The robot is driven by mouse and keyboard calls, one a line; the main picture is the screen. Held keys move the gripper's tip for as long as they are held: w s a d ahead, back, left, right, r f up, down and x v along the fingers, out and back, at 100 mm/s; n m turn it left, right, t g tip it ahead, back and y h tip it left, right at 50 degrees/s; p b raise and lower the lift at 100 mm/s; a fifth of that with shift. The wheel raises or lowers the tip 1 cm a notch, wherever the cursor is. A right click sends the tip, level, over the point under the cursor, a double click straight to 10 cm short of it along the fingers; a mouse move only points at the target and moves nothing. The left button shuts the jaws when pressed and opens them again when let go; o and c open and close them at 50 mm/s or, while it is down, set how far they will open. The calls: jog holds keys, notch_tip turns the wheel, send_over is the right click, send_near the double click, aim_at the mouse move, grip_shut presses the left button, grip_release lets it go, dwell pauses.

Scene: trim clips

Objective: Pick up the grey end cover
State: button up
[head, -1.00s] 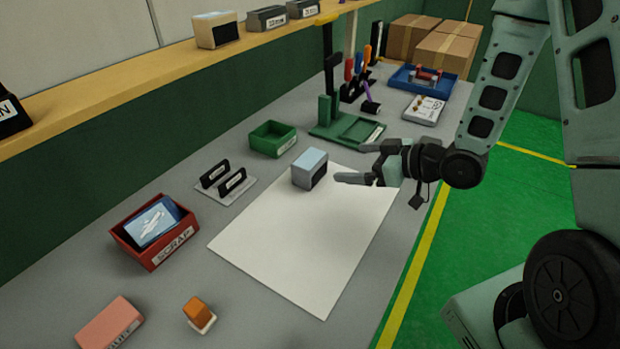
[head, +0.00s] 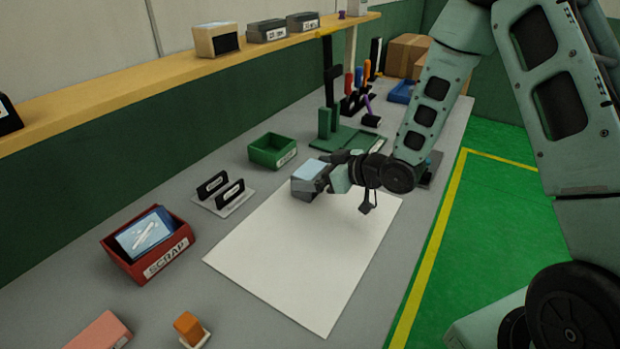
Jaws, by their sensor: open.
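A small block-shaped piece with a pale blue-grey top (head: 307,170) stands at the far left corner of the white sheet (head: 300,250). It is the likeliest grey end cover, but I cannot read a marking on it. My gripper (head: 314,178) has come in from the right with its fingers at the block, low over the sheet. The jaws are open. The fingers hide the block's right side, and I cannot tell whether they touch it.
A green tray (head: 287,159) stands behind the block. Left are a rack with two black pieces (head: 222,201) and the red SCRAP bin (head: 178,264). A green stand (head: 326,128) is beyond the gripper. An orange piece (head: 187,325) lies in front. The sheet's near part is clear.

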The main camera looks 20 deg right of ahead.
aim_at(312, 170)
jog(key=shift+p+x, duration=0.3)
jog(key=shift+x, duration=1.6)
jog(key=shift+w, duration=0.1)
jog(key=c, duration=1)
jog(key=shift+o, duration=0.2)
jog(key=shift+r, duration=0.1)
